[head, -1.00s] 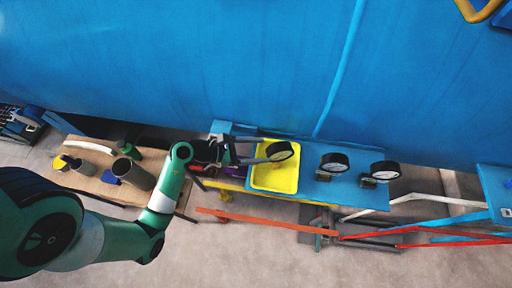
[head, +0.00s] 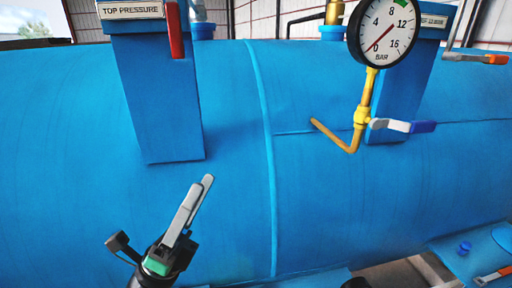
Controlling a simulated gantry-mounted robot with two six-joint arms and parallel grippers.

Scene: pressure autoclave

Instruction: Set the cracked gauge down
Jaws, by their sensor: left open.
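My left gripper (head: 201,184) rises from the bottom left, in front of the blue autoclave shell. Its two grey fingers point up and right, with nothing seen between them, and it is open. No loose gauge and no yellow tray can be made out in this view; the bench top where they were lies below the picture. A round white pressure gauge (head: 388,32) marked in bar stands upright on a brass pipe on the autoclave; no crack shows on its face. My right gripper is not in view.
The blue autoclave (head: 340,210) fills the background. A blue-handled valve (head: 400,126) sits below the mounted gauge. A post labelled "TOP PRESSURE" (head: 155,90) carries a red handle (head: 174,30). A blue bench corner (head: 460,265) shows at lower right.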

